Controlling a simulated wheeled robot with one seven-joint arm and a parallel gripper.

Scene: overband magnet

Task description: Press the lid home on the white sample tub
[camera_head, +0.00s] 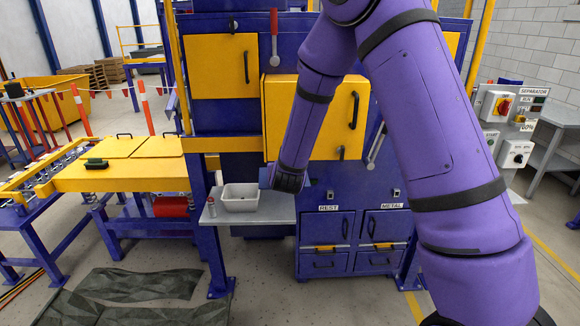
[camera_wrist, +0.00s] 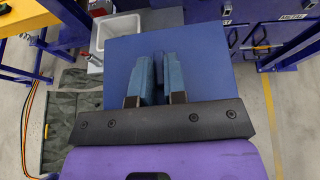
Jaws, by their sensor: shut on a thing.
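The white sample tub (camera_head: 240,197) stands upright and open on a grey shelf (camera_head: 275,212) in the head view. In the wrist view the tub (camera_wrist: 112,24) is at the upper left, partly covered by a flat, square blue piece (camera_wrist: 208,60). My gripper (camera_wrist: 159,58) has its two fingers close together in front of this blue piece and is shut on it. The piece may be the lid, but I cannot tell for sure. It appears to the right of the tub and apart from it. In the head view my wrist is at the shelf's back, and the fingers are hidden.
The blue machine cabinet (camera_head: 355,240) with REST and METAL drawers is to the right. A yellow-topped conveyor (camera_head: 120,175) is on the left. The shelf's right part looks clear.

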